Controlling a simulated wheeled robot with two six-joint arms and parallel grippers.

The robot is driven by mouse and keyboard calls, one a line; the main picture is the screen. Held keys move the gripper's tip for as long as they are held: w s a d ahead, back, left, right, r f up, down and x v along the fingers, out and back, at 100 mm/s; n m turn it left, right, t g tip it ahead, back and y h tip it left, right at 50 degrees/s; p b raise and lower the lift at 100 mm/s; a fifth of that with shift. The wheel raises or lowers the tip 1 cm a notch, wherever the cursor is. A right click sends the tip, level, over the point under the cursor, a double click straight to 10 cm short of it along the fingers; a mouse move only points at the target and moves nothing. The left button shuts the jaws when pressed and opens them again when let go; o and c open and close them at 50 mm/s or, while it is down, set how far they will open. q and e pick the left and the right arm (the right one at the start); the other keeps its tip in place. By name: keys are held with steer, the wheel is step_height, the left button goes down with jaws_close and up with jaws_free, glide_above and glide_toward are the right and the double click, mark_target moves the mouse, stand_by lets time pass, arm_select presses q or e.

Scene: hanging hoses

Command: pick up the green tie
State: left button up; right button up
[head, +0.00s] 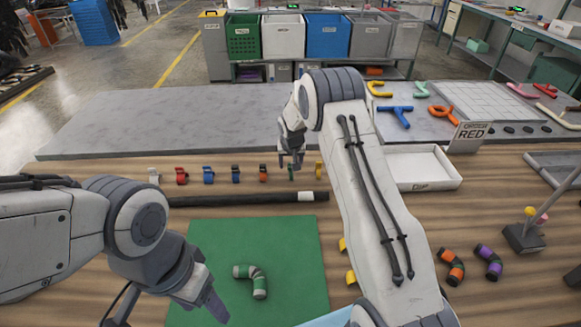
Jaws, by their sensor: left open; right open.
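The green tie (291,173) is a small upright clip in a row of coloured ties on the wooden table. It is partly hidden by my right gripper (290,162), which is open and right at it, fingers pointing down. I cannot tell whether the fingers touch it. My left gripper (217,302) is open and empty over the left part of the green mat (300,235), near a green hose piece (253,280) with dark bands.
Orange (263,173) and yellow (318,169) ties flank the green one. A black bar (235,199) with a white end lies in front of the row. A white tray (424,167) stands to the right. A raised grey surface (160,120) lies behind.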

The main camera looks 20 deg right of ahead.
steer(key=shift+w+f, duration=0.15)
steer(key=shift+f, duration=0.1)
jaws_close()
step_height(320, 180, up, 10)
steer(key=shift+b, duration=0.75)
steer(key=c, duration=0.7)
jaws_free()
jaws_close()
